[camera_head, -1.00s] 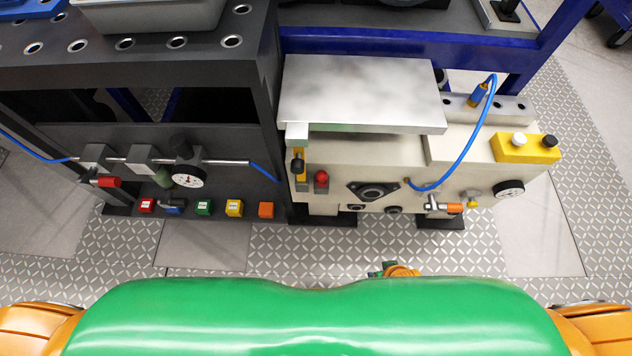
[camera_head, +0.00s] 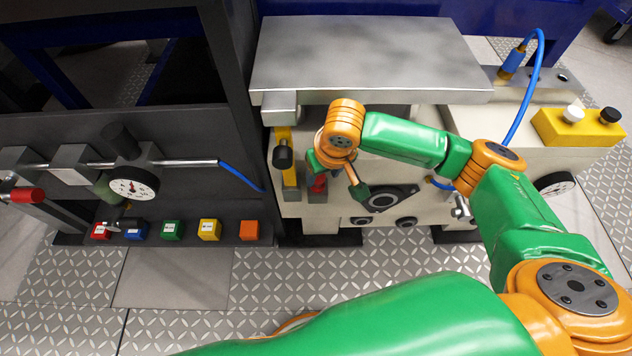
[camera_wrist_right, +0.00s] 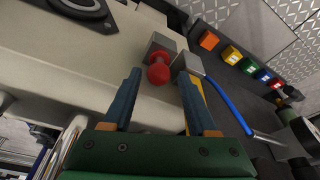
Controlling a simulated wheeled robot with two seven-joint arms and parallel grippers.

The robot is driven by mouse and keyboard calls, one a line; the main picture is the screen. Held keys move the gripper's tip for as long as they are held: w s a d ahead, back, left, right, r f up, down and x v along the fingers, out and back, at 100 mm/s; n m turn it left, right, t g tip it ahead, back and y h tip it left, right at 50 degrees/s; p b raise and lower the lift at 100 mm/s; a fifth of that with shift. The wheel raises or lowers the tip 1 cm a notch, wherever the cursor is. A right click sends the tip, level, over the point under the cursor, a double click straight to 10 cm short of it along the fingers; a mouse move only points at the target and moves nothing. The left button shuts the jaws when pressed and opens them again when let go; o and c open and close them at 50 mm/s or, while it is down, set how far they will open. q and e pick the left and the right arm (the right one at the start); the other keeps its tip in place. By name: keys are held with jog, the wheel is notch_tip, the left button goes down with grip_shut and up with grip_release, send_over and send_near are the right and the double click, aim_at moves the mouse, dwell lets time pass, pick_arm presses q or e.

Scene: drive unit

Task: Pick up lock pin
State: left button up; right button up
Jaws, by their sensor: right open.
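The lock pin appears to be the red round knob (camera_head: 319,184) on a small grey block at the left end of the light-coloured unit. In the right wrist view the red knob (camera_wrist_right: 158,73) sits between the fingertips, with the grey block behind it. My right gripper (camera_wrist_right: 159,76) is open, one finger on each side of the knob. I cannot tell whether a finger touches it. In the head view my right gripper (camera_head: 338,180) is at the front of the unit, partly hidden by my wrist. My left gripper is not in view.
A yellow bar with a black handle (camera_head: 283,158) stands close left of the knob. A metal plate (camera_head: 360,55) overhangs above. A black flanged bearing (camera_head: 381,200) is to the right. Coloured blocks (camera_head: 172,230), a gauge (camera_head: 134,187) and a blue hose (camera_head: 240,176) are at left.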

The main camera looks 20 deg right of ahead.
aim_at(319, 179)
jog(key=b+x, duration=0.1)
jog(key=x, duration=0.2)
jog(key=w+b+x, duration=0.1)
jog(key=x, duration=0.2)
jog(key=shift+b, duration=0.35)
jog(key=shift+w+f, duration=0.1)
jog(key=shift+f, duration=0.05)
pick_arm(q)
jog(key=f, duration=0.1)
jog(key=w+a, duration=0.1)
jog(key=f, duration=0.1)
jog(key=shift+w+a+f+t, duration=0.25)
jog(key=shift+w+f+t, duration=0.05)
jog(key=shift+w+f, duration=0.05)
pick_arm(e)
grip_shut()
